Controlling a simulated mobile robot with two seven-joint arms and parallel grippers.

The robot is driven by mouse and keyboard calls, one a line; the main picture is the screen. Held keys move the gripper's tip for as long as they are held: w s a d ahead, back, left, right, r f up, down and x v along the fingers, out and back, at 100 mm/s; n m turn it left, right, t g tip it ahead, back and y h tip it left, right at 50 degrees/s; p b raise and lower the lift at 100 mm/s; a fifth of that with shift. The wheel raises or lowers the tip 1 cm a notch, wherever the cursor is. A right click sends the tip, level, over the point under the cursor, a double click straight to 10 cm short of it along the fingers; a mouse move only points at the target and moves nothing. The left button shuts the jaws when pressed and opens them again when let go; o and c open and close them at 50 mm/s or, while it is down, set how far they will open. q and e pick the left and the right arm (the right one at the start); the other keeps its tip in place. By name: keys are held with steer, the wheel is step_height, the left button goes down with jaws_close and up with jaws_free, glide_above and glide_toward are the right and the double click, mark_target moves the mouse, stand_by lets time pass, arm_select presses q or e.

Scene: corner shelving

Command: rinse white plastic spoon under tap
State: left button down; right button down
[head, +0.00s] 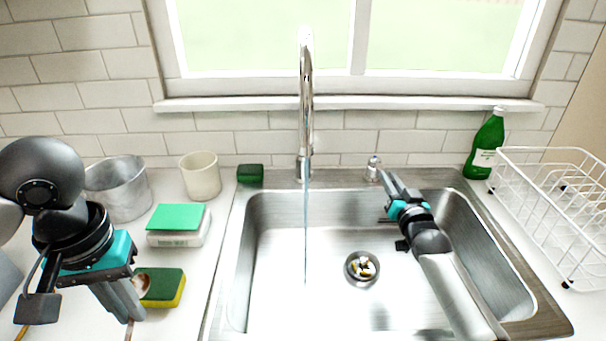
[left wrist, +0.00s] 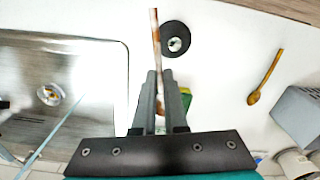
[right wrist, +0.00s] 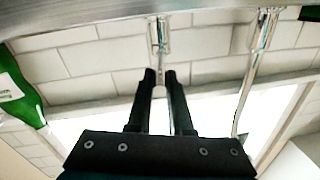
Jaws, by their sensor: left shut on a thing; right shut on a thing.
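The white plastic spoon (head: 143,286) has brown smears. Its smeared handle (left wrist: 154,32) rises from between my left fingers in the left wrist view, and the rest is partly hidden. My left gripper (head: 132,315) is shut on it over the counter left of the sink. The chrome tap (head: 306,100) stands behind the sink, and a thin stream of water (head: 305,235) runs from it. My right gripper (head: 385,180) is at the small chrome tap handle (head: 373,166) to the right. In the right wrist view, the fingers are shut on its thin lever (right wrist: 160,91).
The steel sink (head: 330,220) has a drain (head: 362,268) with bits in it. A green and yellow sponge (head: 165,287), a white box with a green top (head: 178,225) and two pots are left of it. A green bottle (head: 487,145) and white dish rack (head: 545,195) stand right.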

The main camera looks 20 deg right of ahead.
arm_select(q)
steer(key=shift+d+f+b, duration=0.35)
steer(key=shift+f, duration=0.1)
arm_select(e)
steer(key=shift+d+n+y, duration=0.4)
steer(key=shift+n+y, duration=0.1)
steer(key=shift+y, duration=0.1)
steer(key=c, duration=0.8)
jaws_free()
steer(key=shift+c, duration=0.2)
steer(key=shift+s, duration=0.15)
arm_select(q)
step_height(320, 180, up, 3)
steer(key=p, duration=0.2)
steer(key=shift+f+p, duration=0.15)
steer(key=shift+p, duration=0.25)
arm_select(e)
steer(key=s, duration=1.1)
steer(key=shift+s+a, duration=0.4)
steer(key=shift+r, duration=0.1)
